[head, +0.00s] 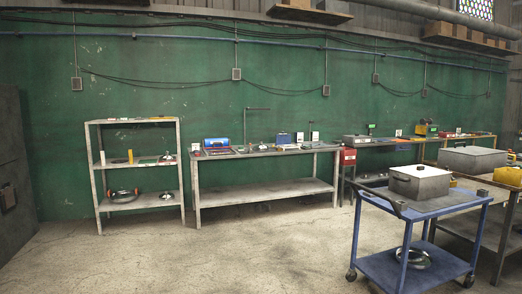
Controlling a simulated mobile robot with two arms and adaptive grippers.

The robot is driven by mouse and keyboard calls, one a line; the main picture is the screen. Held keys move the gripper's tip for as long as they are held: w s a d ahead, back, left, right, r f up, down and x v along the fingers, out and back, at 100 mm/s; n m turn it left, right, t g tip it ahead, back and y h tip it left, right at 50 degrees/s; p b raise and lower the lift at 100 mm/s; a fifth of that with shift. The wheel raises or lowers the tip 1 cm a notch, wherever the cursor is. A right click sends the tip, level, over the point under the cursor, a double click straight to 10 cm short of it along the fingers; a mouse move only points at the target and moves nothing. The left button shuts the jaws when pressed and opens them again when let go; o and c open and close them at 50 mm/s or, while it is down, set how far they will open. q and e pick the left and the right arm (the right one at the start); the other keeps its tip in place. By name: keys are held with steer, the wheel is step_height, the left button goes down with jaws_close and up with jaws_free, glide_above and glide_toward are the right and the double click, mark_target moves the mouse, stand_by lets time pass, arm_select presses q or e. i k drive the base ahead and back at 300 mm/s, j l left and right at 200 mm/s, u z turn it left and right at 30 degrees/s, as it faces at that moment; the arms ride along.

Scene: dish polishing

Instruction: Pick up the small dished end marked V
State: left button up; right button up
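No mark V can be read on anything at this distance, so I cannot tell which piece is the small dished end. A round shiny metal piece (413,257) lies on the lower shelf of the blue cart. A dark round piece with reddish spots at its sides (124,196) and a small shiny one (167,195) lie on the bottom shelf of the rack at the left. Another small shiny piece (168,157) is on its middle shelf. Neither of my grippers is in view.
The blue cart (440,207) stands at the right with a lidded grey box (419,181) on top. A long workbench (265,155) with tools and a pale rack (140,163) stand along the green wall. The concrete floor (240,255) in front is clear.

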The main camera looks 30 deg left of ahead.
mark_target(260, 147)
steer(key=i+j+u, duration=0.6)
steer(key=i+j, duration=0.2)
steer(key=i+j+u, duration=0.25)
steer(key=i, duration=0.25)
steer(key=i+j+u, duration=0.15)
steer(key=i+u, duration=0.15)
steer(key=i, duration=0.2)
steer(key=i+u, duration=0.3)
steer(key=i, duration=4.9)
